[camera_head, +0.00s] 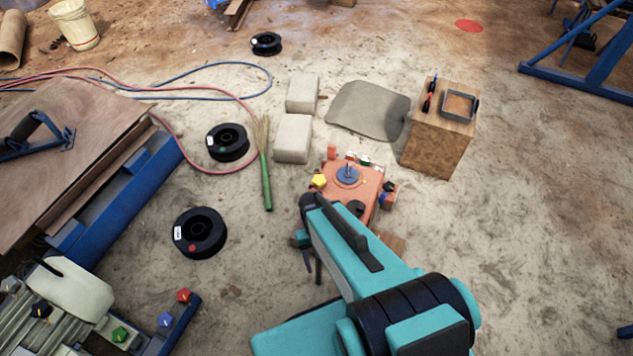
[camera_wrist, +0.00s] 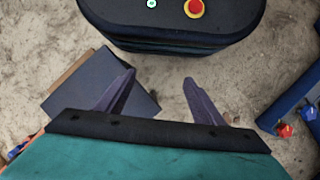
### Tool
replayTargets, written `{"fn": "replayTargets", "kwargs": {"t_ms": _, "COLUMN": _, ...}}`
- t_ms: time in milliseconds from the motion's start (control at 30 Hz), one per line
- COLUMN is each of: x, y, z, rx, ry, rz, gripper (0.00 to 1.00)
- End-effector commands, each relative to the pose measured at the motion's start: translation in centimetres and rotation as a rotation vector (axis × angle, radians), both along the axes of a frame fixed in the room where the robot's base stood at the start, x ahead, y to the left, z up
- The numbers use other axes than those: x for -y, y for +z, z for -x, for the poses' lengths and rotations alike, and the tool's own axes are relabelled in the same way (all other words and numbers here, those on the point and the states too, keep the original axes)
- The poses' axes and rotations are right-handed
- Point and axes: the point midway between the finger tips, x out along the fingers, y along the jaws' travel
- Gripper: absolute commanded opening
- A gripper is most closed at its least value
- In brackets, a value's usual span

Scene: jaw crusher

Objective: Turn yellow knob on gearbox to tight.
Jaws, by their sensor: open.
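The orange gearbox (camera_head: 367,191) stands on the ground near the middle of the head view. Its yellow knob (camera_head: 319,180) sits at its left side, and a blue round part is on top. How far the knob is turned is too small to tell. My gripper (camera_head: 313,265) is below and slightly left of the knob in the head view, apart from it and pointing down. In the wrist view my gripper (camera_wrist: 158,92) is open, with nothing between its fingers. The yellow knob does not show in the wrist view.
Pale blocks (camera_head: 293,138), a wooden box (camera_head: 437,140) and a green-handled brush (camera_head: 266,180) stand or lie behind. Black spools (camera_head: 200,232) lie left. A machine (camera_head: 75,290) with coloured knobs is at lower left. The ground at right is mostly clear.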

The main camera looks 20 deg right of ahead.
Motion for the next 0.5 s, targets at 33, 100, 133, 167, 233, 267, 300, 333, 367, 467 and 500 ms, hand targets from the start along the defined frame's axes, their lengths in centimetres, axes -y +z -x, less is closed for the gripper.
{"fn": "replayTargets", "kwargs": {"t_ms": 33, "x": 0.3, "y": -0.7, "z": -1.8, "rx": 0.017, "ry": -0.011, "rz": 0.003, "gripper": 0.62}}
{"fn": "replayTargets", "kwargs": {"t_ms": 100, "x": 0.7, "y": -0.6, "z": -3.6, "rx": 0.036, "ry": -0.026, "rz": 0.006, "gripper": 0.62}}
{"fn": "replayTargets", "kwargs": {"t_ms": 133, "x": 0.8, "y": -0.5, "z": -4.4, "rx": 0.042, "ry": -0.032, "rz": 0.008, "gripper": 0.62}}
{"fn": "replayTargets", "kwargs": {"t_ms": 167, "x": 1.0, "y": -0.5, "z": -5.2, "rx": 0.050, "ry": -0.038, "rz": 0.009, "gripper": 0.62}}
{"fn": "replayTargets", "kwargs": {"t_ms": 233, "x": 1.4, "y": -0.3, "z": -7.0, "rx": 0.069, "ry": -0.053, "rz": 0.013, "gripper": 0.62}}
{"fn": "replayTargets", "kwargs": {"t_ms": 267, "x": 1.6, "y": -0.2, "z": -7.8, "rx": 0.077, "ry": -0.059, "rz": 0.014, "gripper": 0.62}}
{"fn": "replayTargets", "kwargs": {"t_ms": 300, "x": 1.8, "y": 0.0, "z": -8.8, "rx": 0.087, "ry": -0.068, "rz": 0.016, "gripper": 0.62}}
{"fn": "replayTargets", "kwargs": {"t_ms": 333, "x": 2.0, "y": 0.1, "z": -9.6, "rx": 0.094, "ry": -0.074, "rz": 0.018, "gripper": 0.62}}
{"fn": "replayTargets", "kwargs": {"t_ms": 367, "x": 2.2, "y": 0.3, "z": -10.3, "rx": 0.102, "ry": -0.081, "rz": 0.020, "gripper": 0.62}}
{"fn": "replayTargets", "kwargs": {"t_ms": 467, "x": 3.0, "y": 0.9, "z": -12.9, "rx": 0.129, "ry": -0.103, "rz": 0.025, "gripper": 0.62}}
{"fn": "replayTargets", "kwargs": {"t_ms": 500, "x": 3.2, "y": 1.1, "z": -13.8, "rx": 0.139, "ry": -0.111, "rz": 0.027, "gripper": 0.62}}
